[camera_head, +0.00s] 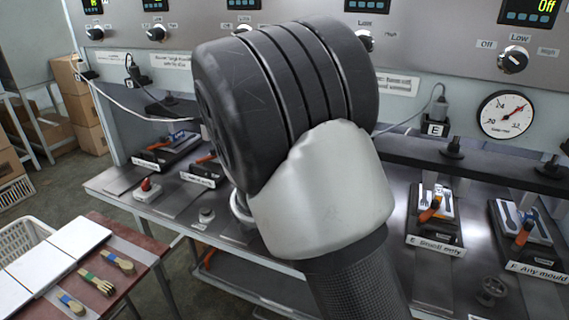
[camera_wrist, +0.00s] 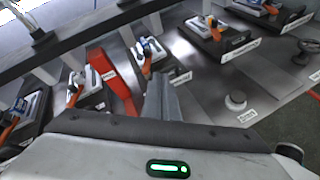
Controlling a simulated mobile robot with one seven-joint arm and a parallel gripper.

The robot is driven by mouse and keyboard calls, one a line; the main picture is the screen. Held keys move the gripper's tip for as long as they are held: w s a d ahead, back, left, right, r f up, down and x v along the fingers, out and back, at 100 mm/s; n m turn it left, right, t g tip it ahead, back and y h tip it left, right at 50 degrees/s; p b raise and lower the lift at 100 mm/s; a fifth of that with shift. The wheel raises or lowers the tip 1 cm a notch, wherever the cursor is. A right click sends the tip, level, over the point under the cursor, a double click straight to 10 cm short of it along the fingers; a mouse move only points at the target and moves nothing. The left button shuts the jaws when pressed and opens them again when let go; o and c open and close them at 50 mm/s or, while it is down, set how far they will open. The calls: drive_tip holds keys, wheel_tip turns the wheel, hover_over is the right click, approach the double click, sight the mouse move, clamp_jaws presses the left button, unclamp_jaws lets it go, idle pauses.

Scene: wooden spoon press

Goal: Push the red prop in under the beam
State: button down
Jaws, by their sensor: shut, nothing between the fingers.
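The red prop (camera_wrist: 115,78) shows in the wrist view as a long red piece left of my fingers. Its far end is close to the dark beam (camera_wrist: 85,32); I cannot tell whether it reaches under it. My gripper (camera_wrist: 162,82) is shut and empty, its grey fingers to the right of the prop with a small gap in the picture. In the head view, the right part of the beam (camera_head: 470,162) shows, while my arm hides the prop and my gripper.
Mould presses with orange handles stand near the prop, one (camera_wrist: 150,55) just beyond my fingertips. A round knob (camera_wrist: 236,100) sits on the bench to the right. In the head view, a red button (camera_head: 146,185) and a side table with wooden cutlery (camera_head: 98,283) are at left.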

drive_tip(key=w+a+f+n+t, duration=0.1)
drive_tip(key=a+f+n, duration=0.1)
drive_tip(key=a, duration=0.1)
drive_tip(key=w+a+f+n+t+y, duration=0.1)
drive_tip(key=w+a+f+n, duration=0.1)
drive_tip(key=a+n, duration=0.1)
drive_tip(key=w+a+f+n+t+y+b, duration=0.1)
drive_tip(key=w+a+f+n, duration=0.1)
drive_tip(key=a, duration=0.1)
drive_tip(key=shift+f+n+t, duration=0.3)
drive_tip(key=shift+f+n, duration=0.1)
drive_tip(key=x, duration=1.2)
drive_tip(key=shift+w+d+r, duration=0.1)
drive_tip(key=shift+w+r, duration=0.15)
drive_tip(key=shift+w, duration=0.05)
drive_tip(key=shift+w+d, duration=0.3)
drive_tip(key=shift+w, duration=0.3)
drive_tip(key=shift+w, duration=0.1)
